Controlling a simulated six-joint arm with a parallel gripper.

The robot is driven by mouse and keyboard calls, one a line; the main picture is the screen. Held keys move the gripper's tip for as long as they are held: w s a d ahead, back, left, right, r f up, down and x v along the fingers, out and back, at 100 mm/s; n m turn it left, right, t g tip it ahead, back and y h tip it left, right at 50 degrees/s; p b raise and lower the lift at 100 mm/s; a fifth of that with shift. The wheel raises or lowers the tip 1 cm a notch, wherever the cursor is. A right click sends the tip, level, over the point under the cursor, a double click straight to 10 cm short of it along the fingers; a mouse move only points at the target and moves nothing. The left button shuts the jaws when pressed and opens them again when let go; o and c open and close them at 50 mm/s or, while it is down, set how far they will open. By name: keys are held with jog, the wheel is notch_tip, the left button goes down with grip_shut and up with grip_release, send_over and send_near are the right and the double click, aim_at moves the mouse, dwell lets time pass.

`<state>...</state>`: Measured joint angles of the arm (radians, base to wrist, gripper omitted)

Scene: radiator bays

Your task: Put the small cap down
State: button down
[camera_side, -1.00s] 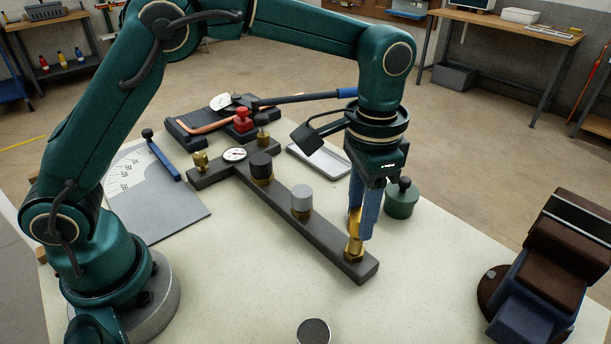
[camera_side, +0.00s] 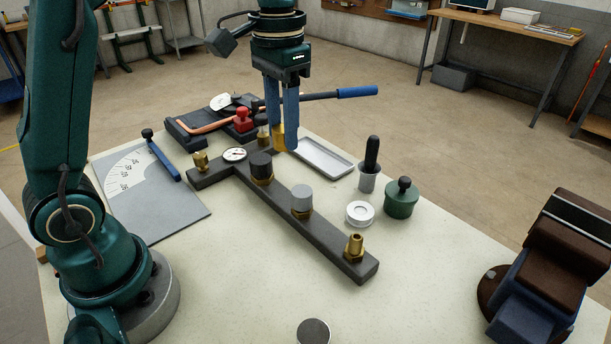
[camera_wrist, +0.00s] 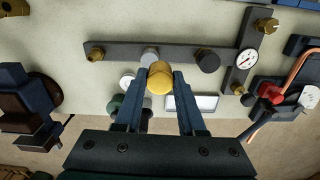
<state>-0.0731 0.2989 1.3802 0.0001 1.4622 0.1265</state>
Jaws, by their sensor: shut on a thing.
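The small cap (camera_side: 278,140) is brass-yellow and sits between the fingertips of my gripper (camera_side: 281,148). My gripper is shut on it, above the far side of the table. In the wrist view the cap (camera_wrist: 160,80) shows between the two blue fingers (camera_wrist: 157,98). In the side view the fingers partly hide it.
A dark manifold bar (camera_side: 325,236) carries a gauge (camera_side: 234,154), a black cap (camera_side: 261,164), a grey cap (camera_side: 302,194) and a bare brass fitting (camera_side: 355,246). A white ring (camera_side: 360,213) and green pot (camera_side: 401,201) stand right. A vise (camera_side: 555,262) is front right.

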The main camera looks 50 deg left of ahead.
jog(key=s+a+f+m, duration=0.5)
jog(key=s+a+f, duration=0.1)
jog(key=s+a, duration=0.45)
send_over(264, 231)
notch_tip(264, 231, down, 6)
jog(key=shift+f, duration=2.25)
jog(key=shift+f, duration=0.1)
jog(key=c, duration=0.5)
grip_release()
